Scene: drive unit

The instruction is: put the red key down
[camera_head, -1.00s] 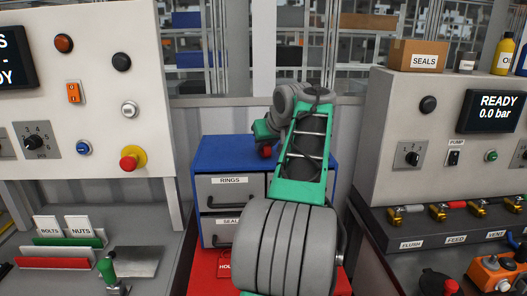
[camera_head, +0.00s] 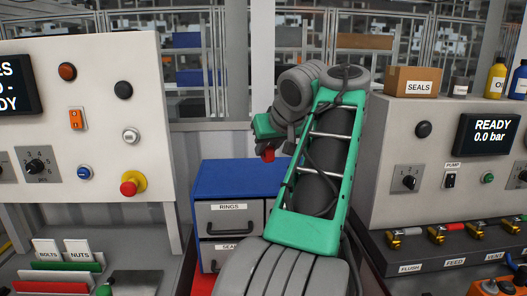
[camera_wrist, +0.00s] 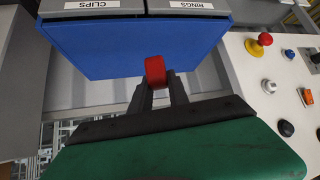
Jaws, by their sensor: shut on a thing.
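The red key (camera_wrist: 155,71) is held between the fingertips of my gripper (camera_wrist: 157,92) in the wrist view. My gripper is shut on it. In the head view the red key (camera_head: 268,154) shows as a small red piece under my gripper (camera_head: 266,148), above the blue drawer cabinet (camera_head: 232,180). In the wrist view the key overlaps the edge of the blue cabinet top (camera_wrist: 110,52); I cannot tell the gap between them. My arm hides the cabinet's right side.
The left panel has a red knob on yellow (camera_head: 131,184). The right console has a pressure display (camera_head: 487,134) and several valves below. A box labelled SEALS (camera_head: 412,80) stands on that console. Left of the cabinet are BOLTS and NUTS cards (camera_head: 77,250).

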